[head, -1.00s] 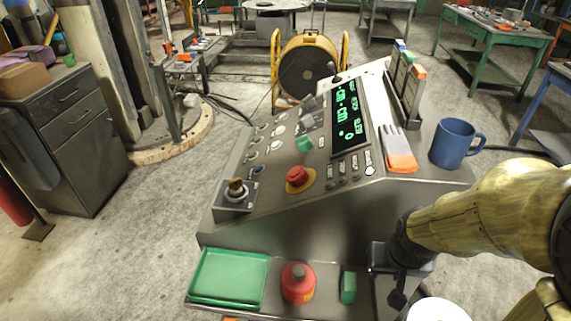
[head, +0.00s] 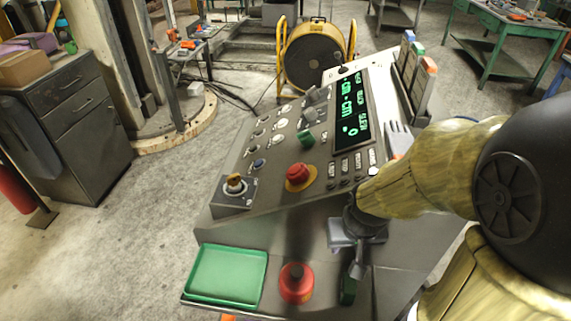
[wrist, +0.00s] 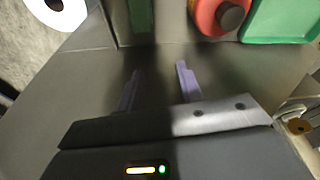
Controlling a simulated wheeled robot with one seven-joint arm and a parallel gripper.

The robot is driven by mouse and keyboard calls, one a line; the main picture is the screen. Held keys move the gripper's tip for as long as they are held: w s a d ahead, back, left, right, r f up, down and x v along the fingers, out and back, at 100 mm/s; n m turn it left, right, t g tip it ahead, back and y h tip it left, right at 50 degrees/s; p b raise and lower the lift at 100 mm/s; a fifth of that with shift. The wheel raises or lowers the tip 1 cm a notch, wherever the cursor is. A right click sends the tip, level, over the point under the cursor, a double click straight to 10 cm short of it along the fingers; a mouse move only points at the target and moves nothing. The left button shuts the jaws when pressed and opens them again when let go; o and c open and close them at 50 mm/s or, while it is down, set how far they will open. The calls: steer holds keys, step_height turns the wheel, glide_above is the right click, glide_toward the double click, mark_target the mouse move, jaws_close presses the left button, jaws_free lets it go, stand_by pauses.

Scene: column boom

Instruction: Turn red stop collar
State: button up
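A red round collar with a dark grey knob on top (head: 296,284) stands on the console's front ledge; it also shows at the top of the wrist view (wrist: 207,14). A red mushroom button on a yellow base (head: 298,173) sits on the sloped panel above. I cannot tell for sure which of the two is the stop collar. My gripper (head: 356,268) is over the ledge, to the right of the ledge's red collar and apart from it. In the wrist view my gripper (wrist: 158,75) has its two fingers apart with nothing between them.
A green tray (head: 226,276) lies left of the red collar on the ledge. A green block (head: 348,291) is right of it, partly behind my gripper.

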steer(key=shift+o, duration=0.4)
steer(key=o, duration=0.4)
steer(key=shift+r, duration=0.15)
steer(key=shift+o, duration=1.3)
steer(key=shift+r+p, duration=0.4)
steer(key=shift+p, duration=0.15)
step_height(320, 180, up, 18)
steer(key=w+a+n+p, duration=0.2)
steer(key=w+p, duration=0.1)
steer(key=p, duration=1.4)
steer(key=w+a+r+n+g+h, duration=0.1)
steer(key=w+a+r+n+h, duration=0.1)
steer(key=w+a+n, duration=0.3)
steer(key=w+a+r+n+g+h, duration=0.2)
steer(key=w+a+n, duration=0.4)
steer(key=w+a, duration=0.3)
steer(key=shift+a+r+n+h, duration=0.3)
steer(key=shift+a+r, duration=0.5)
steer(key=shift+a, duration=0.05)
steer(key=shift+f, duration=0.15)
